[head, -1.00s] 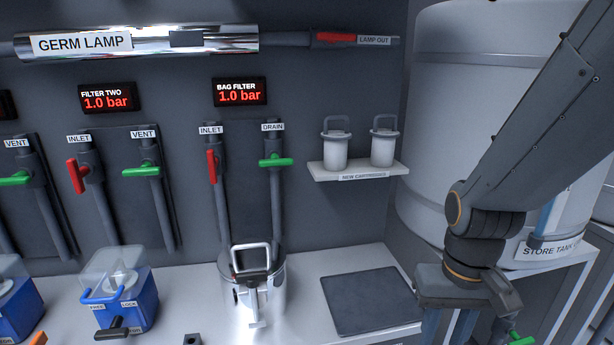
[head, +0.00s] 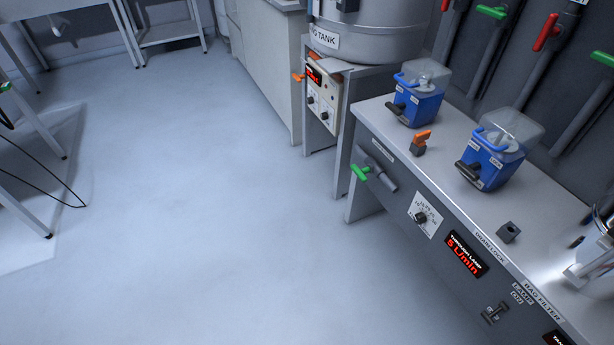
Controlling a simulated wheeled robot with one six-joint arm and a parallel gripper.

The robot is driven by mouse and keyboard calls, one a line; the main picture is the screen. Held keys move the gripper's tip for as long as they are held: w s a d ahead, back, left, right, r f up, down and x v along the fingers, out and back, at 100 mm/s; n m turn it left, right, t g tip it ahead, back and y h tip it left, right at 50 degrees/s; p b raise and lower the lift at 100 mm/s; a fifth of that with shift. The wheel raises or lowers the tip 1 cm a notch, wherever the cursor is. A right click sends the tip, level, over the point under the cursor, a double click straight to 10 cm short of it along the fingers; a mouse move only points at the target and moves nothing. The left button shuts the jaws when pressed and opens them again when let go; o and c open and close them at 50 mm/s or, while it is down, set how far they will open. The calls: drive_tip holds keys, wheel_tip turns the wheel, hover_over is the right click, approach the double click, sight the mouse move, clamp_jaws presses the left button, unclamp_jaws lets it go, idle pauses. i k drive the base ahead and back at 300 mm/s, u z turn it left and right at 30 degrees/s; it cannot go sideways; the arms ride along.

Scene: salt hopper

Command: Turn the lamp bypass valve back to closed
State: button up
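I cannot make out a label naming the lamp bypass valve in the head view. A valve with a green handle (head: 360,173) sticks out of the bench front on a short grey pipe (head: 378,170); the small label above it is too small to read. A red-digit display (head: 467,254) on the bench front seems to read through lamp, about 5 or 6 L/min. Below it is a small switch (head: 495,313) near a lamp-on label. My gripper and arm are out of view.
Red and green valve handles line the wall at upper right. A tank (head: 385,38) stands beyond the bench. The grey floor (head: 200,200) at left is open; a cable lies at far left.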

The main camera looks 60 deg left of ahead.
sight(359, 174)
drive_tip(key=u, duration=0.9)
drive_tip(key=k, duration=0.2)
drive_tip(key=u, duration=1.1)
drive_tip(key=i, duration=0.5)
drive_tip(key=u, duration=1.1)
drive_tip(key=i, duration=0.35)
drive_tip(key=z, duration=1.35)
